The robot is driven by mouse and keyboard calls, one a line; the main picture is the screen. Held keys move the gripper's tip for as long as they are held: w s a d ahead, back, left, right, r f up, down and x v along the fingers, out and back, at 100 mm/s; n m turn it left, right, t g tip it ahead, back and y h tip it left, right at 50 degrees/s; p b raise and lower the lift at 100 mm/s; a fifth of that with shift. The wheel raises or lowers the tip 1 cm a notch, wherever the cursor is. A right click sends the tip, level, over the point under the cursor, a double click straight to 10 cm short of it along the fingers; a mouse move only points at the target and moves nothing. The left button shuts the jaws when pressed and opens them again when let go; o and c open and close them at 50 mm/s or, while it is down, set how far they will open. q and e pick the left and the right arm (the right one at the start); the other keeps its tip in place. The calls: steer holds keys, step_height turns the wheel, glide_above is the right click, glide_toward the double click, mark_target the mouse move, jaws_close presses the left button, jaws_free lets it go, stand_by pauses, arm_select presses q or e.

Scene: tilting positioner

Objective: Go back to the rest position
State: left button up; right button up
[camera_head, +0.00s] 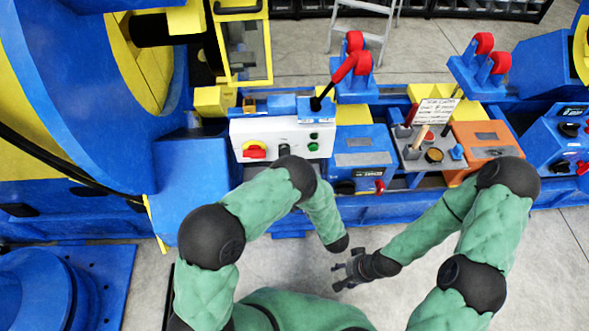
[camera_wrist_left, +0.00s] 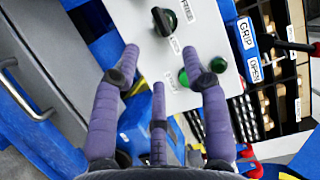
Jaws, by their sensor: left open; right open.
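My right gripper (camera_head: 347,271) is open and empty in the head view. It hangs above the grey floor on the near side of the blue machine base, with its dark fingers pointing left.
The white control panel (camera_head: 276,127) carries a red-and-yellow switch (camera_head: 255,152) and green buttons. To its right are a blue box (camera_head: 362,148), a tool tray (camera_head: 432,151) and an orange box (camera_head: 484,141). A large blue-and-yellow positioner (camera_head: 85,90) fills the left. Floor in front is free.

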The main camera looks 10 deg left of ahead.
arm_select(q)
steer(key=shift+v, duration=0.85)
step_height(320, 180, down, 13)
steer(key=a+n+g+h, duration=0.2)
steer(key=n+g+h, duration=0.35)
steer(key=h, duration=0.35)
steer(key=s+n+g+h, duration=0.6)
steer(key=s+n+g, duration=0.1)
steer(key=s, duration=1.5)
steer(key=shift+d+f+g, duration=0.45)
steer(key=shift+d+g, duration=0.05)
steer(key=shift+g, duration=0.15)
steer(key=shift+c, duration=0.3)
